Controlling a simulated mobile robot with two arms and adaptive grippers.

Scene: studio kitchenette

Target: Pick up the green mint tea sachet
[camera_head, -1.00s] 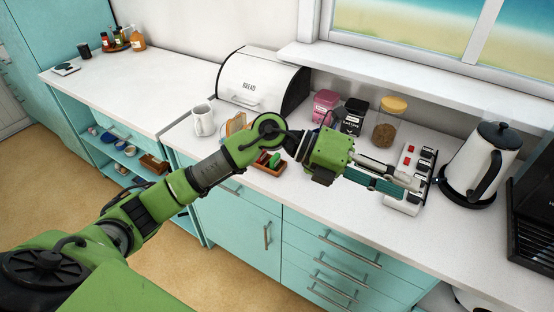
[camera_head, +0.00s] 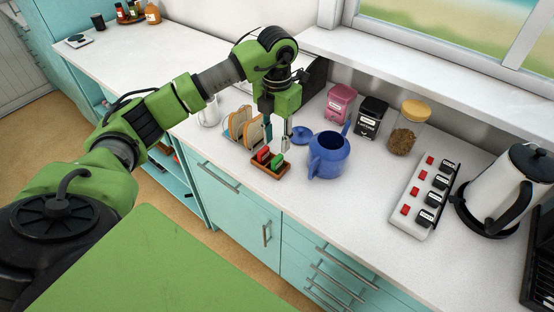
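The green mint tea sachet (camera_head: 277,160) stands in a small wooden tray (camera_head: 270,172) on the counter, to the right of a red sachet (camera_head: 263,154). My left gripper (camera_head: 277,144) points down just above and behind the sachets. Its two fingers are apart, with nothing visible between them. The fingertips are small here, and I cannot tell whether they touch a sachet. My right gripper is out of view.
A blue teapot (camera_head: 328,158) stands close to the right of the tray, with a blue lid (camera_head: 302,135) beside it. A toast rack with bread (camera_head: 245,129) stands behind left. A power strip (camera_head: 424,196) and kettle (camera_head: 503,185) are farther right. The counter front is clear.

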